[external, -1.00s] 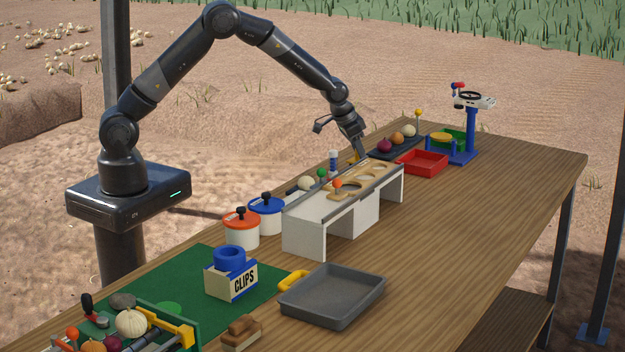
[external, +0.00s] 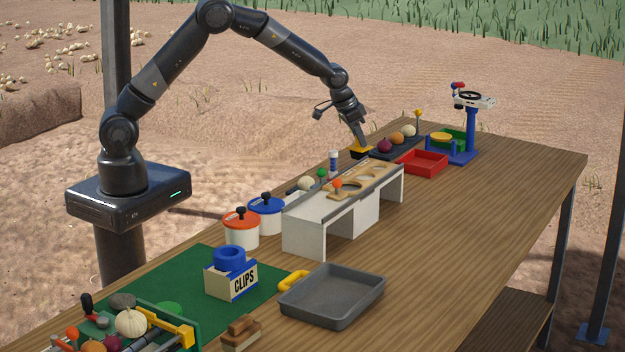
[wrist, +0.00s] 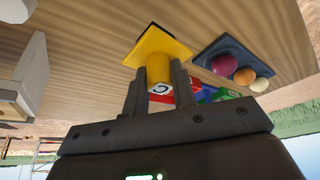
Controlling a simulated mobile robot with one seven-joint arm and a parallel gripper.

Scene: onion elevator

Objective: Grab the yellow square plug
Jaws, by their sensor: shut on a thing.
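The yellow square plug (wrist: 156,52) is between my fingers in the wrist view, with a flat square plate and a rounded yellow stem. My gripper (wrist: 160,82) is shut on its stem. In the external view, the plug (external: 361,149) shows at the tips of my gripper (external: 362,143), above or near the far left edge of the table, beside the dark tray with onions. I cannot tell whether it touches the table. A dark part shows beyond the plate in the wrist view.
The dark onion tray (external: 378,155) is just right of my gripper. The white stand with a wooden board (external: 330,208) is nearer, with a white-and-blue bottle (external: 334,160) beside it. A red tray (external: 423,170) and blue post (external: 471,130) stand further right.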

